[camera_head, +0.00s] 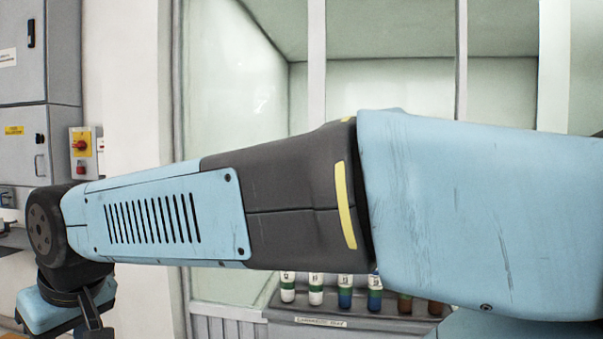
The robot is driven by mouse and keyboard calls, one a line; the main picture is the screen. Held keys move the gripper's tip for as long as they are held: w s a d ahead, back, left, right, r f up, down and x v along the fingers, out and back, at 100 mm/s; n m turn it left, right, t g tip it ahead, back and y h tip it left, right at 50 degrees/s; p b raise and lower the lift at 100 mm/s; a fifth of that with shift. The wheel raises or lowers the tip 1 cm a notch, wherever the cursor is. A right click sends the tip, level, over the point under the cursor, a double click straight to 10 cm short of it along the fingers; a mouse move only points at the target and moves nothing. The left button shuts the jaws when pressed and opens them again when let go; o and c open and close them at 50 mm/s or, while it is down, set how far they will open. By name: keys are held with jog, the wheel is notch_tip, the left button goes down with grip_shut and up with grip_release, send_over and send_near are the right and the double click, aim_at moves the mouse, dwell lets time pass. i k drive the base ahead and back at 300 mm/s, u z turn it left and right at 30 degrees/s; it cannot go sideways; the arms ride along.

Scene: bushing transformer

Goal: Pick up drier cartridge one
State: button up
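Several small upright cartridges stand in a row on a dark tray (285,322) at the bottom middle, partly covered from above by my arm. From the left, two are white and green (287,289) (316,291), and two have blue lower parts (345,295) (375,296). Two brown ones (404,304) (435,308) stand at the right. I cannot tell which is cartridge one. My arm spans the picture, and its wrist hangs at the lower left, well left of the tray. My gripper's fingertips are out of the frame.
Grey cabinets (22,50) stand at the far left, with a yellow and red switch box (81,143) beside them. A glazed enclosure with pale upright posts (316,60) stands behind my arm.

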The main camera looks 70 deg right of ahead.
aim_at(345, 281)
jog(key=z, duration=0.25)
jog(key=i, duration=0.2)
jog(key=z, duration=1.75)
jog(key=k, duration=0.9)
jog(key=z, duration=0.2)
jog(key=i, duration=0.9)
jog(key=u, duration=0.3)
jog(key=k, duration=0.2)
jog(key=z, duration=0.15)
